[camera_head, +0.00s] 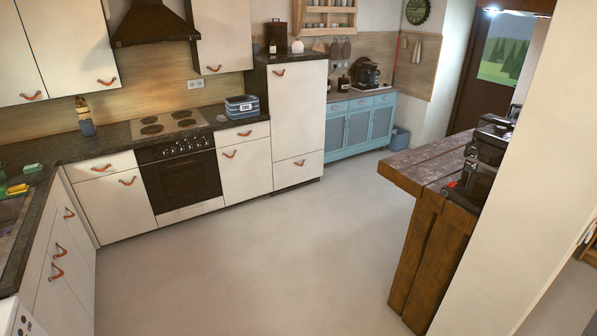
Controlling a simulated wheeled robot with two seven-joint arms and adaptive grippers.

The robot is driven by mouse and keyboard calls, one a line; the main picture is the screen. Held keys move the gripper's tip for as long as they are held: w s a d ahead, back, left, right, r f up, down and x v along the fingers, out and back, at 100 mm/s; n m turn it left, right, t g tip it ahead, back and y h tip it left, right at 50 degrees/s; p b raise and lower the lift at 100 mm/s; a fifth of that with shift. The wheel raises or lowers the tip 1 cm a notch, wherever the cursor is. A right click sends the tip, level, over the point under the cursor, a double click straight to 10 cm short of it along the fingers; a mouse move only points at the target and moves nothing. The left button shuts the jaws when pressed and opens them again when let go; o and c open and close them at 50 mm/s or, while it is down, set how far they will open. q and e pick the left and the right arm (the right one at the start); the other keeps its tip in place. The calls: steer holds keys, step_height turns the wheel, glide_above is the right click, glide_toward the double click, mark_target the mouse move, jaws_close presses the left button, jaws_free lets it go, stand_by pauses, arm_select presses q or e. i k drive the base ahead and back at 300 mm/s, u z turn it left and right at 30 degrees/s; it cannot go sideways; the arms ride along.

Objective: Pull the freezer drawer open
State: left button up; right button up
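The tall white cabinet unit (298,115) stands at the back, right of the oven. Its upper door has a brown leather pull (279,72) near the top. The drawer front appears flush and closed. Neither of my grippers shows in this view.
A black oven (181,180) and white cabinets line the back left. A blue cabinet (358,128) stands right of the tall unit. A wooden counter (430,170) juts in at the right. The grey floor (260,260) between is clear.

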mark_target(293, 170)
steer(key=z, duration=0.15)
steer(key=i, duration=5.35)
steer(key=z, duration=1.75)
steer(key=i, duration=0.8)
steer(key=u, duration=2.7)
